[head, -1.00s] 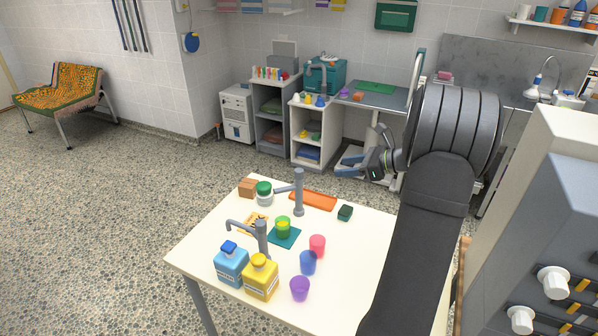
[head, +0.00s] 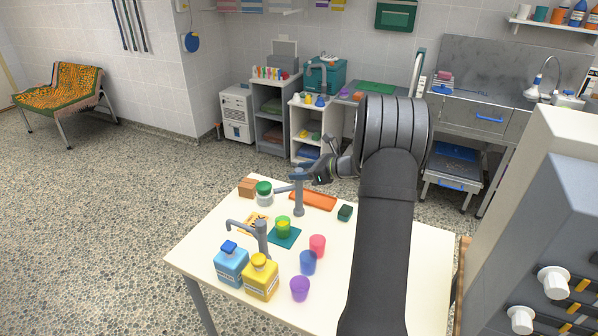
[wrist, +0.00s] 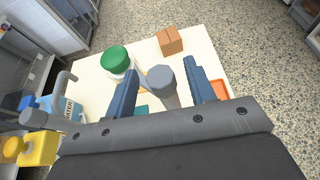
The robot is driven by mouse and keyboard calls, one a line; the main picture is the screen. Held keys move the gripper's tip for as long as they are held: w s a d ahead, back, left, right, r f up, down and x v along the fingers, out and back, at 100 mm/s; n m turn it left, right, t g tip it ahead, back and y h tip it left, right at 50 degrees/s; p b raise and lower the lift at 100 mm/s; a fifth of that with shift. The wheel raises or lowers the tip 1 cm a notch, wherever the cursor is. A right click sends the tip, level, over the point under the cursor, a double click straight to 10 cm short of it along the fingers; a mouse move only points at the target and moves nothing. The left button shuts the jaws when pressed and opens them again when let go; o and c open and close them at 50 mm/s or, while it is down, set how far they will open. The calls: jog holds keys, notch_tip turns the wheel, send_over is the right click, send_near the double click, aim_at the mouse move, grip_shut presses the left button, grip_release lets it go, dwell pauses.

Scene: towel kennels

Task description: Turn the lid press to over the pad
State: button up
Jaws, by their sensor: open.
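The lid press is a grey post (head: 299,200) near the back of the white table, with a short arm pointing left toward a green-lidded jar (head: 264,195). A teal pad (head: 293,241) lies nearer the front, with a green cup (head: 283,228) on it, so the press arm is not over the pad. My gripper (head: 298,174) is open at the top of the press post. In the wrist view its two blue fingers (wrist: 165,88) stand either side of the post top (wrist: 160,75). I cannot tell whether they touch it.
A second grey post with a bent spout (head: 263,240) stands front left, behind a blue bottle (head: 231,266) and a yellow bottle (head: 261,280). Pink, blue and purple cups stand right of the pad. An orange tray (head: 315,200) and brown box (head: 248,187) lie at the back.

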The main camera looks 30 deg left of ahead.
jog(key=shift+a+f, duration=0.25)
jog(key=shift+a, duration=0.25)
grip_shut()
jog(key=shift+n+g, duration=0.4)
jog(key=shift+g, duration=0.1)
jog(key=n+g+h, duration=0.1)
jog(key=n+g, duration=0.3)
jog(key=shift+g, duration=0.4)
jog(key=shift+n+g+h, duration=1.5)
jog(key=shift+n+g, duration=0.4)
jog(key=shift+n, duration=0.2)
